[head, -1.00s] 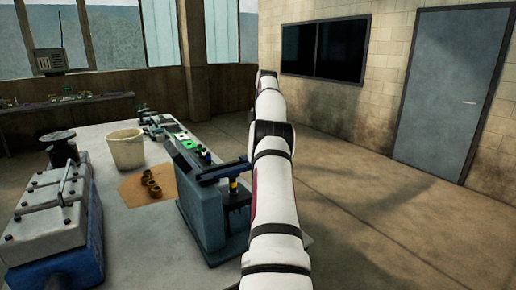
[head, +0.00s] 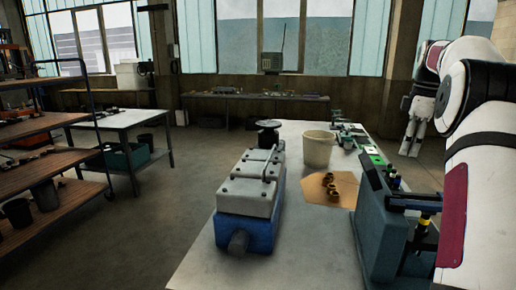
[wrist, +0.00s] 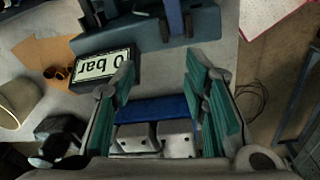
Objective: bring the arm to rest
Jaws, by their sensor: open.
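My arm (head: 470,195) is white with dark bands and takes up the right side of the head view. It bends at an elbow, and my gripper (head: 409,152) hangs pointing down beyond the bench's right side. In the wrist view my gripper (wrist: 170,98) is open, its two teal-padded fingers wide apart with nothing held. Between and beyond the fingers show a blue block with a grey bolted top (wrist: 155,137) and a display reading "0 bar" upside down (wrist: 103,66); both look apart from the fingers.
The bench (head: 200,268) holds the blue-and-grey engine block (head: 248,190), a cream bucket (head: 318,149), brass rings (head: 330,184) on brown card and a grey-blue tester (head: 385,235) near my arm. A shelf rack (head: 50,142) stands left. Floor between is clear.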

